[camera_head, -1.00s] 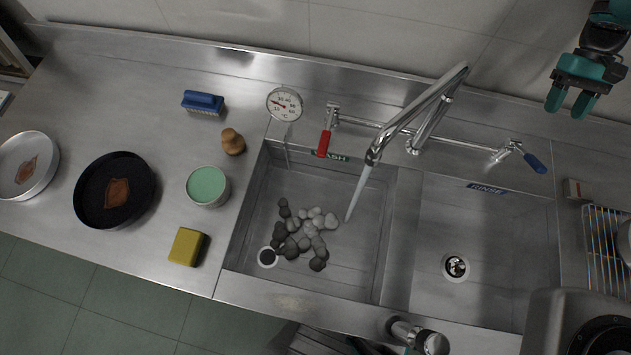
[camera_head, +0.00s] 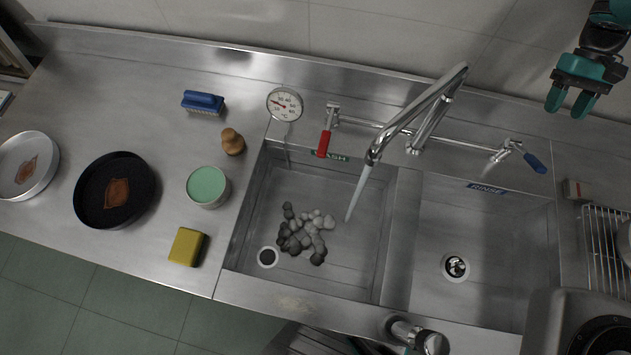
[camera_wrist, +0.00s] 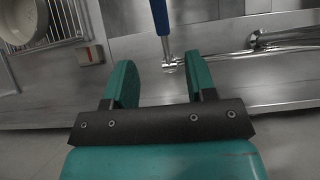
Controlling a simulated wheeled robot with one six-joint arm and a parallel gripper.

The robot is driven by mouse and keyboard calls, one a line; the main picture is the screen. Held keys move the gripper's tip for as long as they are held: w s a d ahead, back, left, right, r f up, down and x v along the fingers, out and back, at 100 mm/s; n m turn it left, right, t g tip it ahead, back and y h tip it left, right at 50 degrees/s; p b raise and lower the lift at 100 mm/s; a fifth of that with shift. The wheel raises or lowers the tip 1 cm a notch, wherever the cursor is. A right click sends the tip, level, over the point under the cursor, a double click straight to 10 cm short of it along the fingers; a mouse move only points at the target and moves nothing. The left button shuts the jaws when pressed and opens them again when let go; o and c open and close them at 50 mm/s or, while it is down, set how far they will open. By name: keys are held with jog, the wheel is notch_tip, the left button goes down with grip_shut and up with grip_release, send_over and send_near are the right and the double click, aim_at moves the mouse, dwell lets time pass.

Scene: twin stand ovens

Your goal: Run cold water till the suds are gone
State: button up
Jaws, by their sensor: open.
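The chrome faucet (camera_head: 424,108) points its spout over the left basin (camera_head: 345,255), labelled WASH. A stream of water (camera_head: 356,195) falls from it. Grey and white suds (camera_head: 303,236) lie in a clump on the basin floor, right of its dark drain (camera_head: 268,257). The red lever (camera_head: 325,136) is at the left end of the tap bar, the blue lever (camera_head: 534,162) at the right end. The blue lever also shows in the wrist view (camera_wrist: 161,18), beyond the fingers. My gripper (camera_head: 569,101) is open and empty above the back right of the counter, apart from the blue lever.
The right basin (camera_head: 430,225), labelled RINSE, is empty with an open drain. A dial thermometer (camera_head: 284,104) stands behind the left basin. A brush, sponge, green tub and two pans occupy the left counter. A wire rack (camera_head: 605,250) stands at right.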

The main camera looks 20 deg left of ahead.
grip_shut()
notch_tip(320, 180, up, 6)
jog(key=t+y+b, duration=0.1)
jog(key=t+b, duration=0.6)
jog(key=b, duration=1)
send_over(537, 160)
jog(key=w, duration=0.2)
notch_tip(537, 160, down, 9)
jog(key=p, duration=0.2)
jog(key=shift+w+a+r+p, duration=0.15)
jog(key=shift+p, duration=0.25)
jog(key=shift+s+d+f+p, duration=0.1)
jog(key=shift+s+f+p, duration=0.4)
jog(key=shift+f, duration=0.5)
jog(key=shift+s+d+f+p, duration=0.1)
jog(key=shift+s+f+p, duration=0.2)
jog(key=shift+s+f, duration=0.55)
